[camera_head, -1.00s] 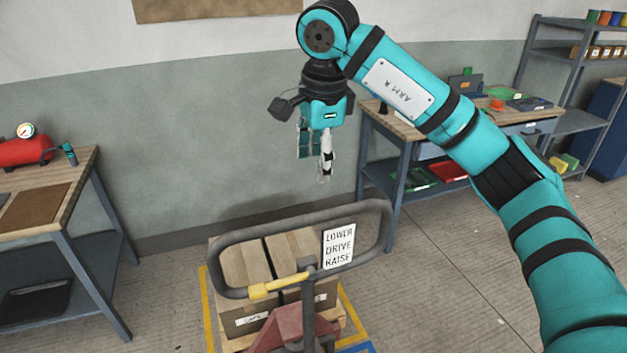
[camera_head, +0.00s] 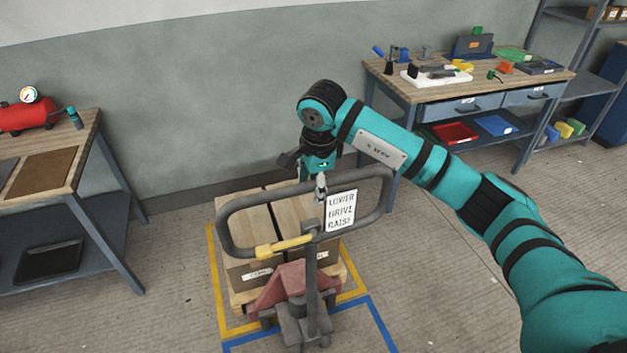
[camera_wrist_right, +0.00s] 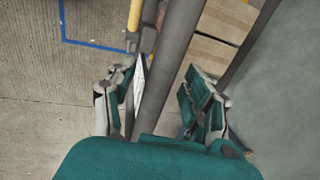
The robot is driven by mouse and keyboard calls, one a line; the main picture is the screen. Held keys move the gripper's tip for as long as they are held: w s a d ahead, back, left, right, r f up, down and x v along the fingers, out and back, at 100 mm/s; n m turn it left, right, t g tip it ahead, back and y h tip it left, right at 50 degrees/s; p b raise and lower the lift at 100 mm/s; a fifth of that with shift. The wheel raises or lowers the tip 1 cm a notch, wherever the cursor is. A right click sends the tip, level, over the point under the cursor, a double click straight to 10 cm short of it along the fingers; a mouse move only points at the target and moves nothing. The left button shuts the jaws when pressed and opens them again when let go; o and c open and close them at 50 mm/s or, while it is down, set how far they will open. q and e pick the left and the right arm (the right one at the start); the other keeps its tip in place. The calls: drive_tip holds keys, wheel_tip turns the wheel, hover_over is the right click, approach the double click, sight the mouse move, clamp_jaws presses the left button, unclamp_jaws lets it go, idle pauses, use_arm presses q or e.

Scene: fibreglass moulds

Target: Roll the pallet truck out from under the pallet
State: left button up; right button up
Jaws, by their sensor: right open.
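The pallet truck (camera_head: 295,306) has a red body and a grey loop handle (camera_head: 226,232) with a yellow lever (camera_head: 284,247) and a white sign reading LOWER, DRIVE, RAISE (camera_head: 341,210). It stands at the near side of a wooden pallet (camera_head: 240,301) loaded with cardboard boxes (camera_head: 242,222). My right gripper (camera_head: 320,190) is at the top bar of the handle. In the right wrist view the open fingers (camera_wrist_right: 160,108) lie on either side of the grey bar (camera_wrist_right: 170,75). Contact cannot be told. My left gripper is not in view.
Yellow floor tape (camera_head: 217,285) surrounds the pallet, and blue tape (camera_head: 378,318) marks the floor in front. A workbench (camera_head: 90,140) stands left, another with tools (camera_head: 415,97) back right. The wall is close behind the pallet.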

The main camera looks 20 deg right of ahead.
drive_tip(key=shift+f, duration=0.25)
clamp_jaws()
drive_tip(key=shift+w, duration=0.1)
idle(0.5)
